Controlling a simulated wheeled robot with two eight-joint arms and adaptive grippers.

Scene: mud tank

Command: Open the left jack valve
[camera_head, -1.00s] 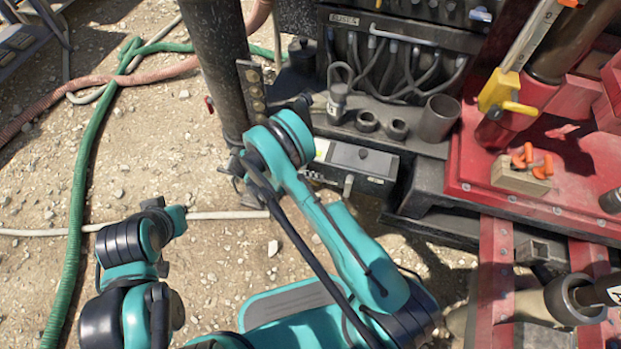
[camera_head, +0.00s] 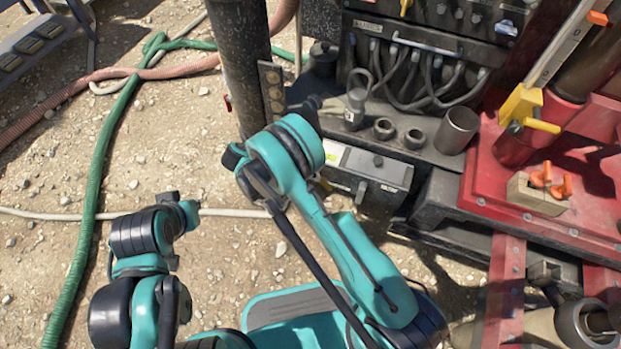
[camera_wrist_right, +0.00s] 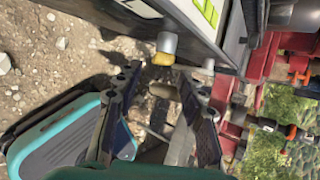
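In the right wrist view, a small grey cylindrical knob with a yellow end (camera_wrist_right: 164,50) sticks out from a dark box with a yellow-green label. I cannot tell for sure whether it is the left jack valve. My right gripper (camera_wrist_right: 160,72) is open, its two fingers spread on either side just short of the knob, with nothing visible held. In the head view the labelled box (camera_head: 379,168) sits beside the black jack post (camera_head: 240,62). My right arm hides the right gripper there. My left arm is at lower left; its gripper cannot be made out.
A hose bank (camera_head: 428,50) and metal cups (camera_head: 457,130) stand above the box. A red deck (camera_head: 510,195) with a yellow-handled gauge (camera_head: 522,108) lies to the right. Green (camera_head: 95,190) and pink hoses cross the open gravel at left.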

